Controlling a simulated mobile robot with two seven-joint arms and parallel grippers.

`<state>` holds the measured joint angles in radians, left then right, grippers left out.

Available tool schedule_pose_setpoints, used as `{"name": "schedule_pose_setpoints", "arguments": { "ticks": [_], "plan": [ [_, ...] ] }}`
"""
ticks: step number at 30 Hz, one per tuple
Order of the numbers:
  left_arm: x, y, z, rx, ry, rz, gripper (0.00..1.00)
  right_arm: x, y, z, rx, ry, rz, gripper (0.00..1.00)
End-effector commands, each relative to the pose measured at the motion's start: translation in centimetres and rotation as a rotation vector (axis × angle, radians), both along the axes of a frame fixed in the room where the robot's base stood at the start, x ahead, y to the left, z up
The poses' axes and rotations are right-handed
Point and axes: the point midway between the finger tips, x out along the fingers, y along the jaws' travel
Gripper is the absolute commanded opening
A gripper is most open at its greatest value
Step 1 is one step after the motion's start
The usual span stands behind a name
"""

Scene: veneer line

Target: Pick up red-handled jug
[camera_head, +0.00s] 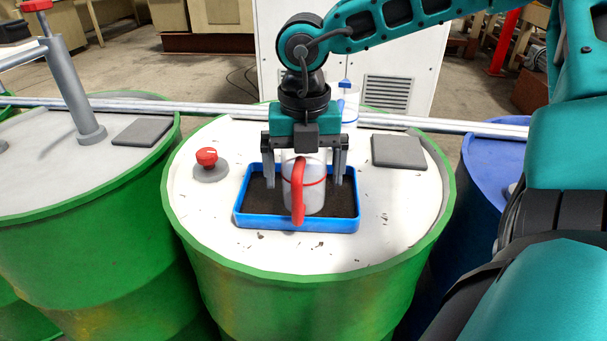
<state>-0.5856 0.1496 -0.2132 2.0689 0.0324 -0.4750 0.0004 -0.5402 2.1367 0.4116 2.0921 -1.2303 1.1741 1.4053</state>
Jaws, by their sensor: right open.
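The red-handled jug (314,196) is whitish with a red band and a red handle facing me. It stands upright in a blue tray (300,226) with a dark inside, on top of the green barrel. My right gripper (306,180) points down over the jug. Its fingers are open, one on each side of the jug, with gaps visible between them and its walls. The gripper's body hides the jug's upper rim. My left gripper is not in view.
A red knob on a grey base (208,170) stands left of the tray. A grey flat plate (398,151) lies right of it. A white container with blue (348,104) stands behind the gripper. A metal rail (210,107) crosses behind. A blue barrel (486,170) stands at right.

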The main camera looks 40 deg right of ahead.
Motion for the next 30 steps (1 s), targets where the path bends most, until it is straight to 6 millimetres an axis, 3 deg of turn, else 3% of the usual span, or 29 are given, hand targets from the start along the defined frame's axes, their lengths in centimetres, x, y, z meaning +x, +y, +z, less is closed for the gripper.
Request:
{"name": "schedule_pose_setpoints", "arguments": {
  "ticks": [3,20,30],
  "plan": [
    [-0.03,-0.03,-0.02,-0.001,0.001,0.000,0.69,0.01,0.00,0.04,0.001,-0.001,0.000,0.99],
    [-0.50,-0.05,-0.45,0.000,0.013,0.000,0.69,0.02,0.00,0.08,0.001,-0.001,-0.001,0.46],
    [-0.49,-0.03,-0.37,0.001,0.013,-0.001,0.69,0.09,-0.01,0.56,0.000,-0.003,-0.001,0.46]
  ]
}}
